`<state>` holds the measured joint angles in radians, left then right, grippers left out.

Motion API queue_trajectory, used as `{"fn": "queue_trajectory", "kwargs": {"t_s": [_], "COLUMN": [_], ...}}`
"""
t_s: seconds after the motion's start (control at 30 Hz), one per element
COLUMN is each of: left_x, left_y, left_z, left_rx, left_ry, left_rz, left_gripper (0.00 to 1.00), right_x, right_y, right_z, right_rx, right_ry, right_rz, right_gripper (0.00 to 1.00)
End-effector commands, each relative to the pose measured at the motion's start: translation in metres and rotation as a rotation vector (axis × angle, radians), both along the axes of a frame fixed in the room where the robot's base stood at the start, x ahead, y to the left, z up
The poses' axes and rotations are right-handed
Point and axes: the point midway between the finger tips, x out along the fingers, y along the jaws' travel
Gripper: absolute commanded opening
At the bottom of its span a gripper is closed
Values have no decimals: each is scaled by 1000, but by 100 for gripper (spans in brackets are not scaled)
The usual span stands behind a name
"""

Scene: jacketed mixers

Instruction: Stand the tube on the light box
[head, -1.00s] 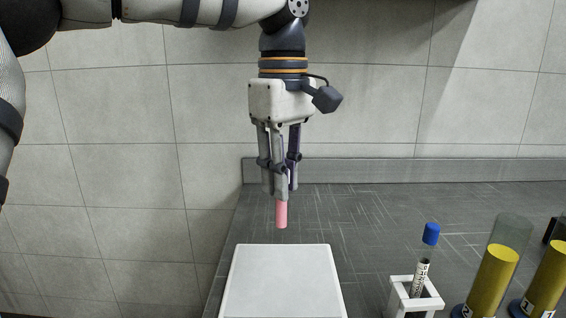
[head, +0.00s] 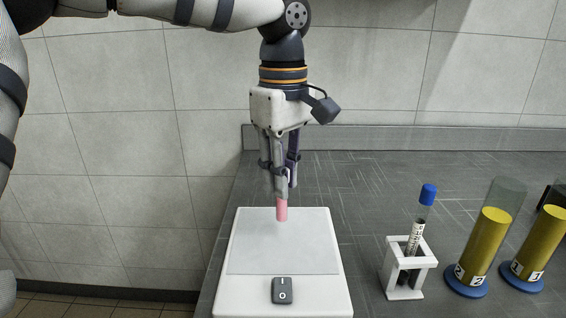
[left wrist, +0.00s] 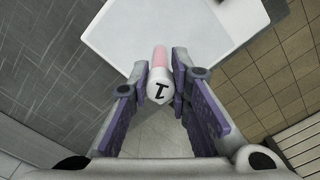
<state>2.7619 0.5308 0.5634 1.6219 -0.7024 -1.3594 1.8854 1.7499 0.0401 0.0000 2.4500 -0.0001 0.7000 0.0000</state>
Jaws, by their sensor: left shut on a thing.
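My left gripper (head: 280,192) is shut on a tube with a pink lower part (head: 282,212). In the head view the tube hangs upright over the far part of the light box (head: 283,248), a white slab with a grey top panel and a dark switch (head: 282,290) at its near end. I cannot tell whether the tube's bottom touches the panel. In the left wrist view the tube's white cap (left wrist: 159,87), marked 1, sits between the fingers (left wrist: 160,90), with the light box (left wrist: 165,30) beyond. My right gripper is not in view.
A white rack (head: 405,270) right of the light box holds a blue-capped tube (head: 427,195). Two yellow-filled cylinders (head: 483,240) on blue bases stand farther right. The grey counter behind is clear, with its left edge close to the light box.

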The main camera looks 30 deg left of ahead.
Motion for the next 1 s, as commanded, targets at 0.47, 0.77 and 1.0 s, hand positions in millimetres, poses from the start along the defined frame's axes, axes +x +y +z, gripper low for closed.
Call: {"fn": "queue_trajectory", "kwargs": {"t_s": [0.47, 0.77, 1.0], "left_x": [0, 0, 0], "left_y": [0, 0, 0], "left_z": [-27, -30, -30], "left_rx": [1, 0, 0], "left_ry": [1, 1, 1], "left_rz": [-1, -1, 0], "left_gripper": [0, 0, 42], "right_x": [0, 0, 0], "right_y": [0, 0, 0], "right_z": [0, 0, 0], "right_rx": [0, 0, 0], "right_ry": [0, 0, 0], "right_rz": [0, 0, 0], "right_gripper": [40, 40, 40]}}
